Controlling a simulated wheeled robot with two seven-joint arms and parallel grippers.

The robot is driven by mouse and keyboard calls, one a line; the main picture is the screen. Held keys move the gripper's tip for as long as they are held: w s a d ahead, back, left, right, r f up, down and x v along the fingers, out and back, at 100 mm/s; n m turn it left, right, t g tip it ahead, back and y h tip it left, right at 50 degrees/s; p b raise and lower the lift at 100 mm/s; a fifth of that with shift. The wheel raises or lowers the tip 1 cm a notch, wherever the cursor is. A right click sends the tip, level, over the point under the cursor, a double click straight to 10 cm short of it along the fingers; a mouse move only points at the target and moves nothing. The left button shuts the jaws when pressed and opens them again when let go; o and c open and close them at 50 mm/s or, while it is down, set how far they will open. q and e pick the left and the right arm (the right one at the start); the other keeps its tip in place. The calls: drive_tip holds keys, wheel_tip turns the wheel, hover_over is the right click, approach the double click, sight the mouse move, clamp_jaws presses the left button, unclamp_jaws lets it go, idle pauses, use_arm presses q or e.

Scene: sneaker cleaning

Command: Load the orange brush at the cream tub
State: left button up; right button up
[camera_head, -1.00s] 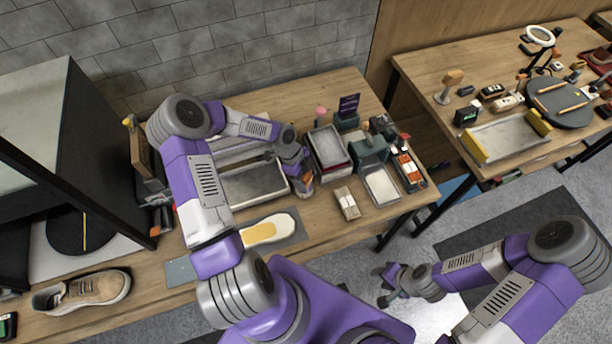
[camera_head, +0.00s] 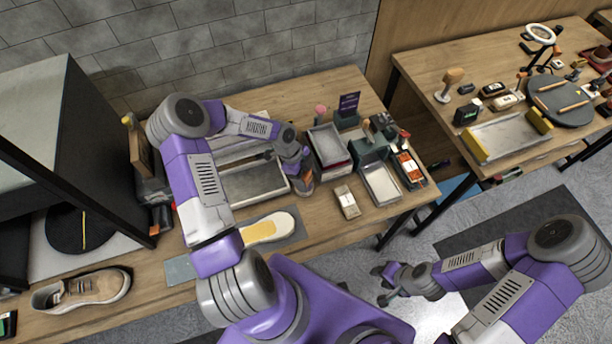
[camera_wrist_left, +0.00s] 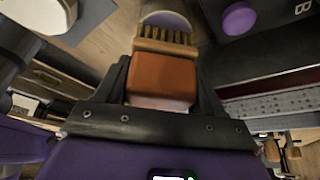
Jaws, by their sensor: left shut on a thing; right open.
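My left gripper (camera_head: 304,184) is low over the near table, just right of a grey metal tray. My right gripper (camera_head: 386,284) is open and empty over the floor.
The grey metal tray (camera_head: 250,184) lies left of my left gripper, a box-like bin (camera_head: 328,147) to its right. A white sole (camera_head: 268,228) and a beige sneaker (camera_head: 82,289) lie near the front edge. A small box (camera_head: 347,202) and shallow tray (camera_head: 381,184) stand rightward.

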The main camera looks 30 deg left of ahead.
sight(306, 173)
use_arm(q)
drive_tip(key=shift+f+b, duration=0.35)
drive_tip(key=shift+f, duration=0.1)
idle(1.2)
drive_tip(key=shift+r+p, duration=2.6)
drive_tip(key=shift+r, duration=1)
drive_tip(key=shift+f, duration=0.1)
